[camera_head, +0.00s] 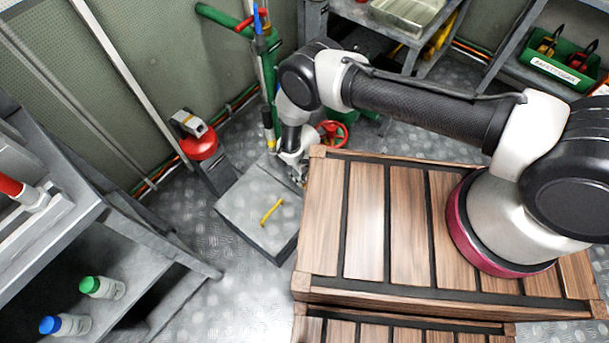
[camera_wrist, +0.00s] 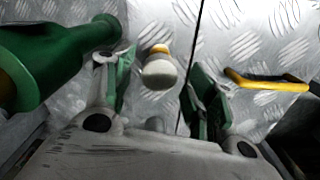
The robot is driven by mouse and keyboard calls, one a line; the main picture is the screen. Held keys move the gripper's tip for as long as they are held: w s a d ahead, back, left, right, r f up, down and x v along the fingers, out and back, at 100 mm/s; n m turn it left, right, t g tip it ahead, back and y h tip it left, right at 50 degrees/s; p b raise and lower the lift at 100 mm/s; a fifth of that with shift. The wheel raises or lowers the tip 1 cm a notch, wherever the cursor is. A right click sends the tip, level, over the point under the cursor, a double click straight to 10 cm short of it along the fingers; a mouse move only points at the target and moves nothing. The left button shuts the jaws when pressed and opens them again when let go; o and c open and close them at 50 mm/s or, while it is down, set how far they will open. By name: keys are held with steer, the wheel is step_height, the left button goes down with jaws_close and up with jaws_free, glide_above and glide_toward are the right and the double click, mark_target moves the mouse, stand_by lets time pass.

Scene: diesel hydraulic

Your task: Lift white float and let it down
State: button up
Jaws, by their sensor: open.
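The white float (camera_wrist: 159,73) shows in the wrist view as a small rounded white piece with an orange-yellow band at its far end. It sits between the two green-padded fingers of my gripper (camera_wrist: 162,84), with a gap on each side. My gripper is open and does not visibly grip it. In the head view my gripper (camera_head: 296,172) is low beside the grey metal box, partly behind the wooden crate's corner. The float cannot be made out there.
A green cylinder (camera_wrist: 60,62) is close left of my gripper in the wrist view. A yellow handle (camera_wrist: 268,83) lies to the right; it also shows on the grey box (camera_head: 245,205). The wooden crate (camera_head: 365,220) stands close by. A red valve wheel (camera_head: 333,134) is behind.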

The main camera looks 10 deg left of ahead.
steer(key=shift+f, duration=0.35)
